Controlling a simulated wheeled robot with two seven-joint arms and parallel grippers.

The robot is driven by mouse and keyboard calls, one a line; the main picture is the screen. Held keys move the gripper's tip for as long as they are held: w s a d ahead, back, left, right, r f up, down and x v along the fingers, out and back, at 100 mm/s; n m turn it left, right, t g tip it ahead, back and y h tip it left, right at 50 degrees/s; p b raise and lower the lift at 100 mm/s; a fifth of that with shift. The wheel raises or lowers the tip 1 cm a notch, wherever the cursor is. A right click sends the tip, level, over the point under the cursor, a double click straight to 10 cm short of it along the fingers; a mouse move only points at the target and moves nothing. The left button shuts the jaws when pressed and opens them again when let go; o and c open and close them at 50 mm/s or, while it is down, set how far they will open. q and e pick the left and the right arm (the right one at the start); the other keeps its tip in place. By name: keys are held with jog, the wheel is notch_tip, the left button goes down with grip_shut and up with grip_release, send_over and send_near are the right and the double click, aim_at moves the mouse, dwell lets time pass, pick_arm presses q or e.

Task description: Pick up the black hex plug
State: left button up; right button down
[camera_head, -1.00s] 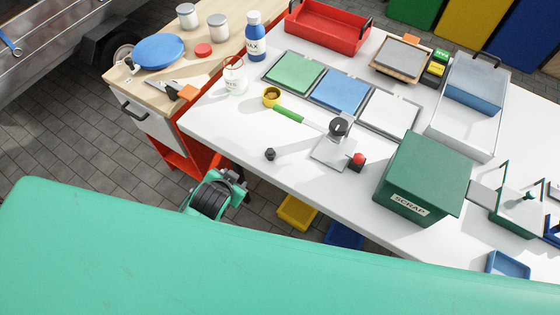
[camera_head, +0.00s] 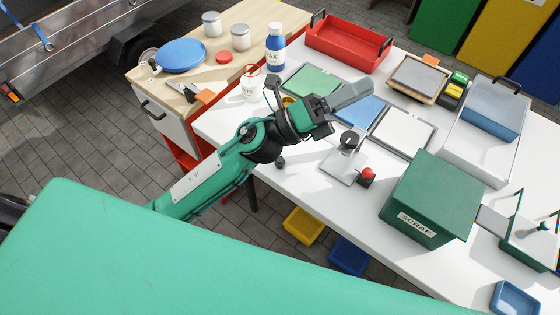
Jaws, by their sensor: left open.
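The black hex plug (camera_head: 280,162) is a small dark piece on the white bench top, near its front edge. It shows just below the wrist of my left arm, which partly crowds it from view. My left gripper (camera_head: 354,95) is above the bench, with its grey fingers pointing right over the blue mat. It is open, and I see nothing held in it. The gripper is to the right of and beyond the plug, apart from it. My right gripper is not in view.
A small grey stand (camera_head: 346,160), a red button (camera_head: 367,175) and the green SCRAP box (camera_head: 433,198) are to the right. A white jar (camera_head: 251,88) and blue bottle (camera_head: 275,48) stand behind the arm. Blue (camera_head: 362,107) and white (camera_head: 402,132) mats lie beyond.

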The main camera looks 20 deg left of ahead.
pick_arm(q)
jog(key=s+d+f+m+g, duration=0.2)
jog(key=s+d+m+g, duration=0.25)
jog(key=m+g, duration=0.6)
jog(key=m+y+p, duration=0.1)
jog(key=m+y, duration=1.2)
jog(key=y, duration=0.8)
send_over(280, 158)
jog(key=shift+n+g, duration=0.25)
jog(key=shift+g, duration=0.1)
notch_tip(280, 158, down, 25)
jog(key=shift+w+r, duration=0.1)
jog(key=shift+r, duration=0.05)
jog(key=shift+s+f+p, duration=0.2)
jog(key=shift+f+p, duration=0.75)
jog(key=shift+f, duration=1.9)
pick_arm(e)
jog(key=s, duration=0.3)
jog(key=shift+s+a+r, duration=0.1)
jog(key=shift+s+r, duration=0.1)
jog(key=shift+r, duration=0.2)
pick_arm(q)
jog(key=shift+c, duration=0.2)
